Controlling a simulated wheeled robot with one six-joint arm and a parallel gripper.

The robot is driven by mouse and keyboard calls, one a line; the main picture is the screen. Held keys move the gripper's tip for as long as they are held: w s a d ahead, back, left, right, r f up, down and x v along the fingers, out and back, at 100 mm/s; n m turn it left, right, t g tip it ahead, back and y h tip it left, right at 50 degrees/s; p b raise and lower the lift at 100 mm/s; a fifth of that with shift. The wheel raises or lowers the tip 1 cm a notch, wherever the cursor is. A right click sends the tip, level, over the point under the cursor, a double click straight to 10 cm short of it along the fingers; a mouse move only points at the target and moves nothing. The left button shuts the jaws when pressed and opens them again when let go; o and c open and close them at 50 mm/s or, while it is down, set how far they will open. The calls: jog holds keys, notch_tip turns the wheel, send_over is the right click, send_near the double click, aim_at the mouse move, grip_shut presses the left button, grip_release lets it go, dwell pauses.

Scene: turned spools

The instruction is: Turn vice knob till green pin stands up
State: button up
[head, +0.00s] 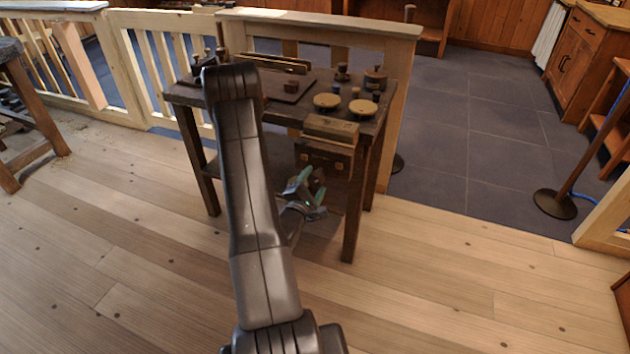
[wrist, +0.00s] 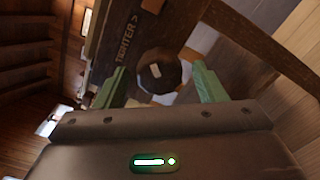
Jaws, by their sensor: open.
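The vice (head: 325,150) is a wooden block on the front right edge of the workbench in the head view. In the wrist view its dark face (wrist: 128,38) bears the word "TIGHTER" and an arrow. The dark round vice knob (wrist: 172,75), with a pale mark on it, lies between my two green fingertips. My gripper (wrist: 160,70) is open, a finger on either side of the knob, with no clear contact. It shows below the vice in the head view (head: 307,186).
The workbench (head: 285,112) holds two round pale discs (head: 345,104), several small turned pieces and a dark board. One bench leg (head: 357,215) stands just right of my gripper. A wooden railing (head: 320,24) runs behind. The plank floor in front is clear.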

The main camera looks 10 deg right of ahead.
jog(key=shift+w+d, duration=0.4)
jog(key=shift+w, duration=0.2)
jog(key=c, duration=1)
jog(key=shift+b, duration=0.3)
